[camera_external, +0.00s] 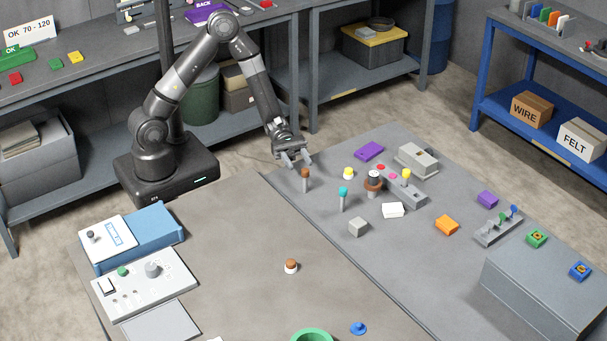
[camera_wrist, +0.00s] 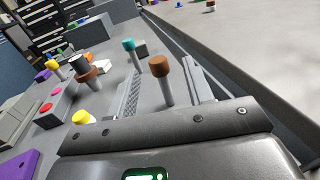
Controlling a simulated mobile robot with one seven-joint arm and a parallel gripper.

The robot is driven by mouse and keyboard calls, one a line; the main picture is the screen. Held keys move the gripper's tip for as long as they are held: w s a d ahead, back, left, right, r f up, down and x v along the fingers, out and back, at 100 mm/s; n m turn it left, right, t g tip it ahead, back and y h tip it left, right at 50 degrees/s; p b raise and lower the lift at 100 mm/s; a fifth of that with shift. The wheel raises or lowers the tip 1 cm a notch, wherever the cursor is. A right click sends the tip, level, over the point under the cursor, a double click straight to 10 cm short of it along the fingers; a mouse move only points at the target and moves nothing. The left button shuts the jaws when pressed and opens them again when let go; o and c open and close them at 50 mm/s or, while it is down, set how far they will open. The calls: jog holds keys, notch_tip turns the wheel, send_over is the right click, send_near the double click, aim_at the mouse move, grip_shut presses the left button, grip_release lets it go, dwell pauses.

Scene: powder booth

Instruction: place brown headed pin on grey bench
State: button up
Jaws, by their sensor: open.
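The brown headed pin (camera_external: 305,174) stands upright, its grey shank on the grey bench (camera_external: 400,283) near that bench's left edge. In the wrist view the pin (camera_wrist: 161,68) shows between the two fingers of my gripper (camera_wrist: 163,75), with a gap visible on both sides. In the external view my open gripper (camera_external: 295,161) is just behind and left of the pin's head. Nothing appears held. I cannot tell how far the fingers reach around the pin.
A teal headed pin (camera_external: 343,192) stands close to the right. A short brown-topped piece (camera_external: 291,266) stands on the brownish table (camera_external: 225,255).

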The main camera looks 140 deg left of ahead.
aim_at(304, 169)
jog(key=shift+a+x, duration=0.15)
jog(key=shift+x, duration=1.2)
jog(key=shift+a+x, duration=0.1)
jog(key=shift+x, duration=1.25)
jog(key=shift+f, duration=0.15)
jog(key=shift+c, duration=0.6)
grip_shut()
